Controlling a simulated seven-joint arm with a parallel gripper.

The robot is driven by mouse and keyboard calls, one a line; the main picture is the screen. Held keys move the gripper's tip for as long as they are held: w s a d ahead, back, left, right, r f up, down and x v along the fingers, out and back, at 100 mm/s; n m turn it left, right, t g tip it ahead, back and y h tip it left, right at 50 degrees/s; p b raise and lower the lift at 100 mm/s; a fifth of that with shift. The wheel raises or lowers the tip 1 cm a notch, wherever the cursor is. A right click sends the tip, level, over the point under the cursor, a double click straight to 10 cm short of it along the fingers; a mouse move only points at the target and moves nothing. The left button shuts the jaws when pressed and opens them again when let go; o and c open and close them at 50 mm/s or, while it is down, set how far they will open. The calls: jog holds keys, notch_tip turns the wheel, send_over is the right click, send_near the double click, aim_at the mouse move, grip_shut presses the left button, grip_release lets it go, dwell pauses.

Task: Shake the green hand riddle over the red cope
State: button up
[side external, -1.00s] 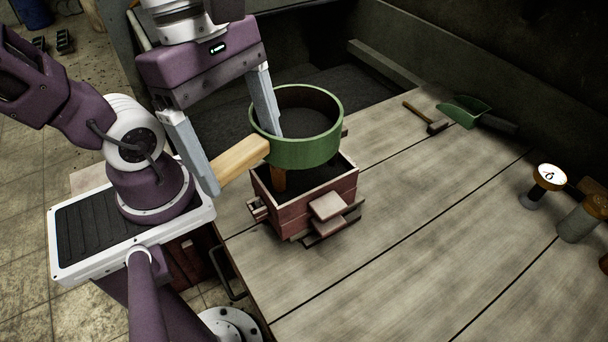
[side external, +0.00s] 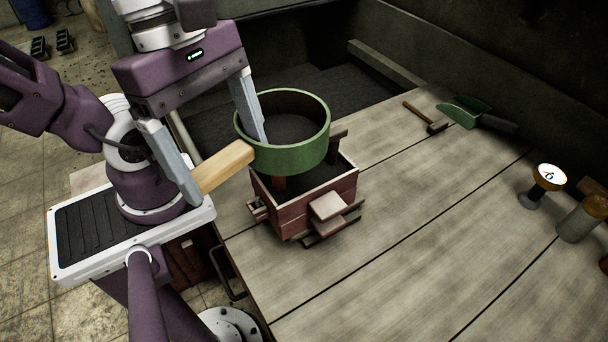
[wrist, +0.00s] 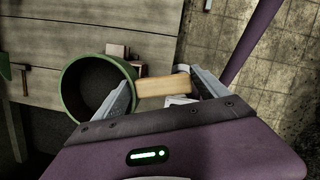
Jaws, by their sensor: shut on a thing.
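The green hand riddle (side external: 300,156) is a round green hoop with a dark inside and a light wooden handle (side external: 224,167). My gripper (side external: 228,171) is shut on the riddle, with the handle between its widely spaced fingers; one finger is partly hidden behind the hoop's rim. The riddle is held above the red cope (side external: 290,208), over its back left part. The cope is a red wooden box with dark filling, standing on the bench. In the wrist view the riddle (wrist: 66,92) is left of my gripper (wrist: 162,86), and only small pinkish parts of the cope show.
The plank bench (side external: 400,230) is clear right of the cope. A small hammer (side external: 425,117) and a green scoop (side external: 462,110) lie at the back. Posts with round tops, one with a white face (side external: 549,176), stand at the right. A dark sand bin (side external: 345,85) lies behind.

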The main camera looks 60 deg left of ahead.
jog(key=shift+r, duration=2.5)
